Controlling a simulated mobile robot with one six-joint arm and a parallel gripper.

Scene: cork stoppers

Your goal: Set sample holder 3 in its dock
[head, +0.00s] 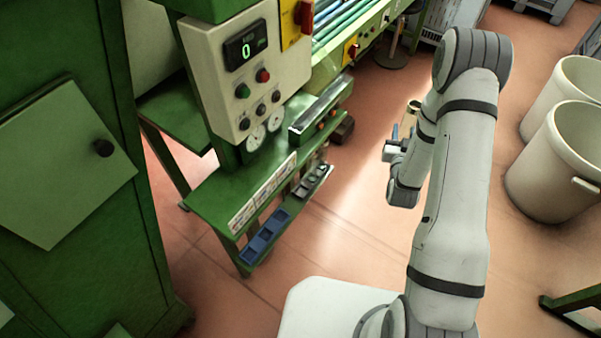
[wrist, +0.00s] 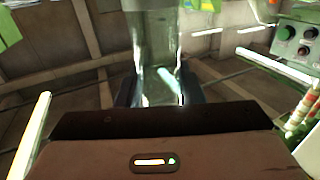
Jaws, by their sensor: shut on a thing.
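My gripper (head: 396,143) is out to the right of the green machine, over the open floor and apart from its bench. In the wrist view its two dark fingers (wrist: 157,93) are shut on a tall, shiny, glassy-looking piece, which I take as the sample holder (wrist: 152,45). No number on it can be read. In the head view the held piece is too small to make out clearly. A blue tray with compartments (head: 247,252) and a dark grey rack (head: 302,190) sit on the bench's low front ledge. Which place is dock 3 cannot be read.
The green bench (head: 205,192) carries a white label strip (head: 262,193) and a long metal-topped box (head: 320,108). A control panel (head: 246,75) with a display reading 0 stands above. Pale bins (head: 540,175) stand at the right. Floor between is clear.

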